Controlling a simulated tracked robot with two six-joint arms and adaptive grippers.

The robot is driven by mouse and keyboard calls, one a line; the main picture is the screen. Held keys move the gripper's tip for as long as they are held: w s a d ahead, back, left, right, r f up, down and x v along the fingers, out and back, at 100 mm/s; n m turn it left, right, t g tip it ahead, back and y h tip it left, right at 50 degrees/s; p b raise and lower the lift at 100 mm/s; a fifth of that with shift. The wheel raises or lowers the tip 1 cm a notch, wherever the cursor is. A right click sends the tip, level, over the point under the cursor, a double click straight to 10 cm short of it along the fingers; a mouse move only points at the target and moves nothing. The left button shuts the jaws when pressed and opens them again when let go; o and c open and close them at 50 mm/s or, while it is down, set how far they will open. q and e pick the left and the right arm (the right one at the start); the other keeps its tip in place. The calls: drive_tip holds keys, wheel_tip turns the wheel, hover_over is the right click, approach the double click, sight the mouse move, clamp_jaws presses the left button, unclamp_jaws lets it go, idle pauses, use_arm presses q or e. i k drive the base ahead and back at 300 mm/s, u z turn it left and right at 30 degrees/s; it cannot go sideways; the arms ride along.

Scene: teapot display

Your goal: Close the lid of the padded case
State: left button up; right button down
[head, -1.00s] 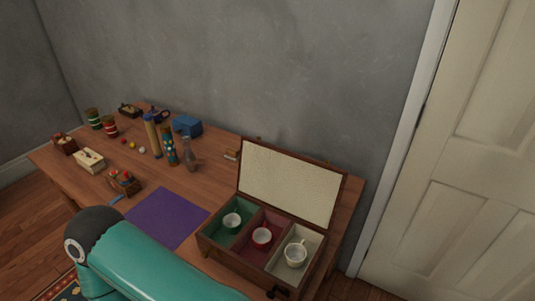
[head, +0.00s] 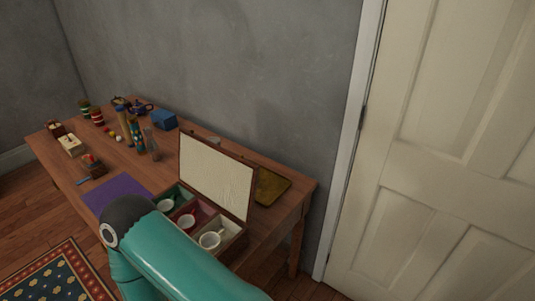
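The padded case (head: 246,231) stands on the right part of the wooden table, with its lid (head: 217,177) raised upright at the back and its cream padding facing me. Its compartments are lined green, red and pale. A white cup (head: 165,205) is in the green one, another cup (head: 186,222) in the red one, and a larger cup (head: 210,239) in the pale one. One of my teal arms crosses in front of the case and hides its front left part. Neither of my grippers shows.
A purple mat (head: 113,194) lies left of the case. A dark yellow tray (head: 271,187) lies behind the lid at the table's right end. A glass bottle (head: 151,145), a blue box (head: 164,119) and small items stand at the back. A door (head: 450,150) is at the right.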

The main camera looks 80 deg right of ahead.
sight(226, 179)
drive_tip(key=z, duration=0.55)
drive_tip(key=k, duration=0.3)
drive_tip(key=z, duration=0.95)
